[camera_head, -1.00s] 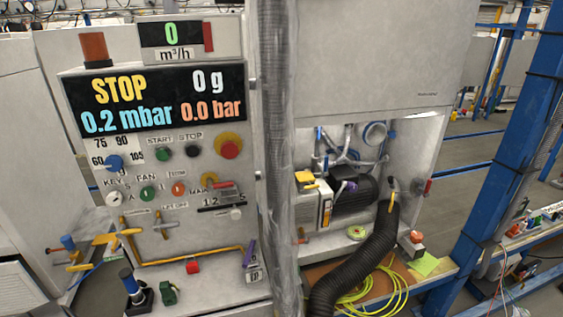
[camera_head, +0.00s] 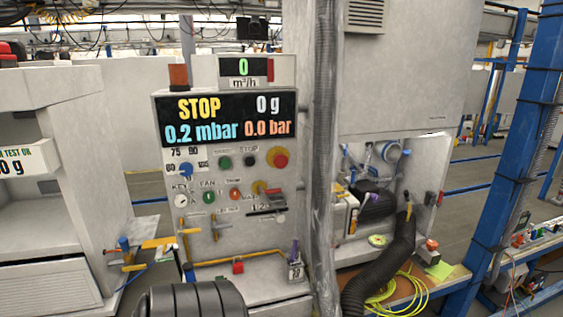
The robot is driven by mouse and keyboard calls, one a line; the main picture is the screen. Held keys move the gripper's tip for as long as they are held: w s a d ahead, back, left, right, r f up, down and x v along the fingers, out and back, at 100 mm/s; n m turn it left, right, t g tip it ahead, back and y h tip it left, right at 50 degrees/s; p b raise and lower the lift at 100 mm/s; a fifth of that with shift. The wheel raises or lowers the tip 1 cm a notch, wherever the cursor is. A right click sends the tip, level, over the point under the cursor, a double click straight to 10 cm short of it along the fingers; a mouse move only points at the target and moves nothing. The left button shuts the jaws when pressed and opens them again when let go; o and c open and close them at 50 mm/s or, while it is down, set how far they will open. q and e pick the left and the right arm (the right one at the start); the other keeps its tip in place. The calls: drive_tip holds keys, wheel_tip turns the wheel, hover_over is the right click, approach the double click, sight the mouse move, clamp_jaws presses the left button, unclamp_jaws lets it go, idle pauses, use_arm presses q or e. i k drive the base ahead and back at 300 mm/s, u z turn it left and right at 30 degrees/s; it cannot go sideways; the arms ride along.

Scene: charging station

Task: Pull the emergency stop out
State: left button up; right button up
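The emergency stop (camera_head: 280,160) is a red mushroom button on a yellow round base. It sits on the right side of the grey control panel (camera_head: 237,178), below the display (camera_head: 228,118) that reads STOP, 0 g, 0.2 mbar and 0.0 bar. I cannot tell whether the button is pressed in or out. A dark ribbed rounded part, which looks like a piece of my own arm, shows at the bottom edge, below the panel. Neither of my grippers can be seen.
A thick black hose (camera_head: 392,262) and coiled yellow cable (camera_head: 400,290) lie right of the panel. A grey vertical conduit (camera_head: 325,160) runs beside it. A blue post (camera_head: 520,150) stands at the far right. Yellow pipework (camera_head: 225,260) crosses the panel's lower part.

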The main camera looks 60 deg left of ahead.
sight(280, 161)
drive_tip(key=u, duration=0.05)
drive_tip(key=i, duration=1.1)
drive_tip(key=u, duration=0.85)
drive_tip(key=i, duration=0.85)
drive_tip(key=u, duration=0.95)
